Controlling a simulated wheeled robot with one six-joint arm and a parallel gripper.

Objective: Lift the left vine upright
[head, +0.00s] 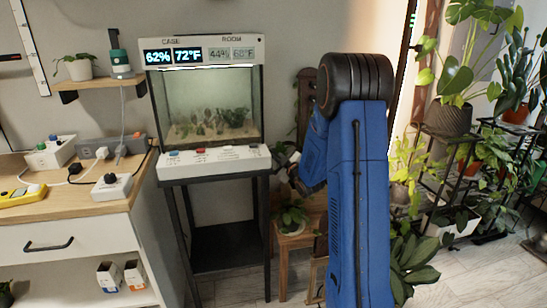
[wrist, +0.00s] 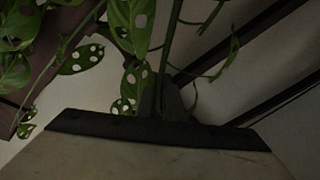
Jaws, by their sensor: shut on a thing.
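In the wrist view, a vine (wrist: 141,18) with green leaves full of holes hangs at the upper left and middle. A thin green stem (wrist: 173,40) rises from my gripper (wrist: 165,104) to the top edge. My gripper is shut on the vine at this stem; the exact grip is dark and partly hidden. In the head view, my gripper (head: 284,156) shows as a dark shape beside the glass case, left of my blue arm. My arm hides much of what lies behind it, and I cannot make out the held vine there.
A glass case (head: 211,106) stands on a black stand (head: 215,177) just left of my gripper. A low wooden stool (head: 296,240) bears a small potted plant (head: 292,215). Plant shelves (head: 480,140) crowd the right. A brown wooden bar (wrist: 60,68) crosses the wrist view.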

